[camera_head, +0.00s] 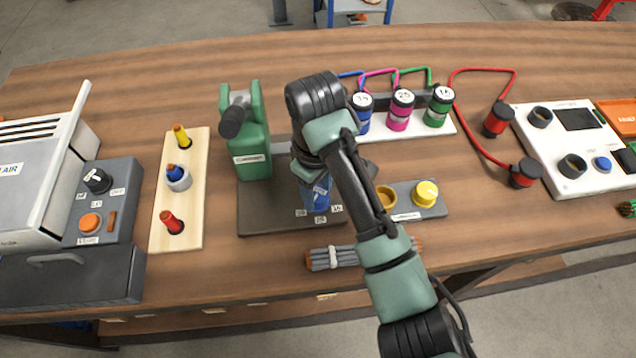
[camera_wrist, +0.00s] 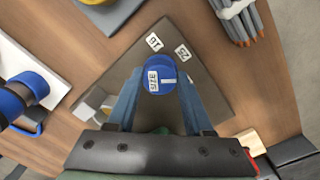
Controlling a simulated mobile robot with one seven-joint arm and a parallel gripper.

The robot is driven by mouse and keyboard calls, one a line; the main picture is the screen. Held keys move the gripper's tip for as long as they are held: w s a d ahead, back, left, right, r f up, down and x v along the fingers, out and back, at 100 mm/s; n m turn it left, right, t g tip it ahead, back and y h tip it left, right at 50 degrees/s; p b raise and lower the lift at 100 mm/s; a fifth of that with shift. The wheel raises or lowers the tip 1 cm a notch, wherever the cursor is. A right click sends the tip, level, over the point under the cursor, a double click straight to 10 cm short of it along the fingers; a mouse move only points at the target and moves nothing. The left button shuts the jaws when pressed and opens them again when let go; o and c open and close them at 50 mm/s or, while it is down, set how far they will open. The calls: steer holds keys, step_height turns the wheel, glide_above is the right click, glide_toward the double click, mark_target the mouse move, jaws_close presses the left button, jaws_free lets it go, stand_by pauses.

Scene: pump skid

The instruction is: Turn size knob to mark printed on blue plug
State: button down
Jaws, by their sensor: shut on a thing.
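The blue size knob (camera_wrist: 158,82), marked SIZE, stands on the dark plate of the green crimping tool (camera_head: 255,130). My gripper (camera_wrist: 160,88) is shut on this knob, with one finger on each side; in the head view my gripper (camera_head: 318,188) comes down over the plate and mostly hides the knob. Small white number labels (camera_head: 320,220) lie around the knob's front; the wrist view shows 16 and 25, and any third label is hidden there. The blue plug (camera_head: 363,118) stands in the rack behind, its cap number looking like 35 but small.
Magenta (camera_head: 400,113) and green (camera_head: 436,110) plugs stand beside the blue one, with cables behind. A grey block with a yellow button (camera_head: 425,193) is right of my arm. A bundle of rods (camera_head: 332,258) lies in front.

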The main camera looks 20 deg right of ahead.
steer(key=m+p, duration=0.2)
steer(key=p, duration=0.1)
steer(key=shift+a+r, duration=0.1)
steer(key=shift+r, duration=0.15)
steer(key=m+p, duration=0.2)
steer(key=shift+f+m+p, duration=0.15)
steer(key=shift+m+p, duration=0.15)
steer(key=shift+f, duration=0.1)
steer(key=shift+c, duration=1.4)
jaws_free()
